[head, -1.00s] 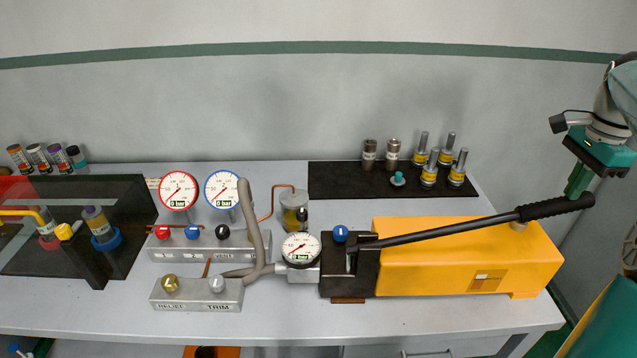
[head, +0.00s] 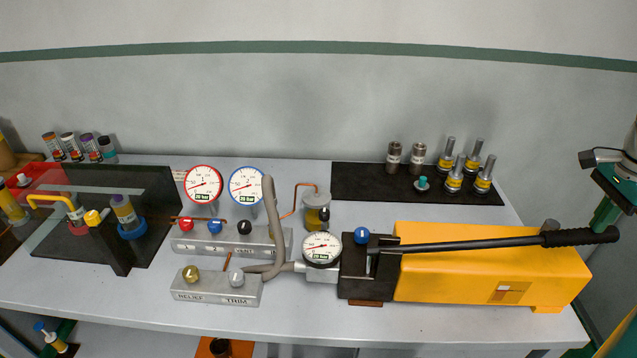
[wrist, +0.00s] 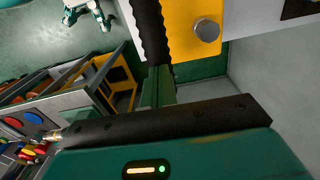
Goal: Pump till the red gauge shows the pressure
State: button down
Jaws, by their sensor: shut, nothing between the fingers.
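The red-rimmed gauge (head: 204,184) stands at the back of the valve block and its display appears to read 20 bar. The yellow pump (head: 490,262) lies on the right of the bench. Its black lever (head: 470,244) runs low above the body, nearly level, to a ribbed black grip (head: 580,237). My gripper (head: 606,216) is shut at the grip's outer end, with its green fingers against or just above it. In the wrist view the fingers (wrist: 156,88) meet the end of the ribbed grip (wrist: 151,30); exact contact is unclear.
The blue-rimmed gauge (head: 247,186) and pump gauge (head: 321,248) also appear to read 20 bar. A relief and trim block (head: 217,290) sits in front. A black mat (head: 350,183) with metal fittings lies behind the pump. A clear-shielded stand (head: 120,255) is at left.

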jog(key=shift+d+f, duration=0.25)
jog(key=shift+f, duration=1)
jog(key=shift+s+d+f, duration=0.1)
jog(key=shift+d+f, duration=0.05)
jog(key=shift+f, duration=1.05)
jog(key=shift+d+f, duration=0.1)
jog(key=shift+f, duration=1.05)
jog(key=r, duration=0.5)
jog(key=a+r, duration=0.1)
jog(key=r, duration=0.1)
jog(key=shift+r, duration=0.25)
notch_tip(320, 180, up, 8)
jog(key=a, duration=0.2)
jog(key=shift+f, duration=0.2)
jog(key=shift+f, duration=0.1)
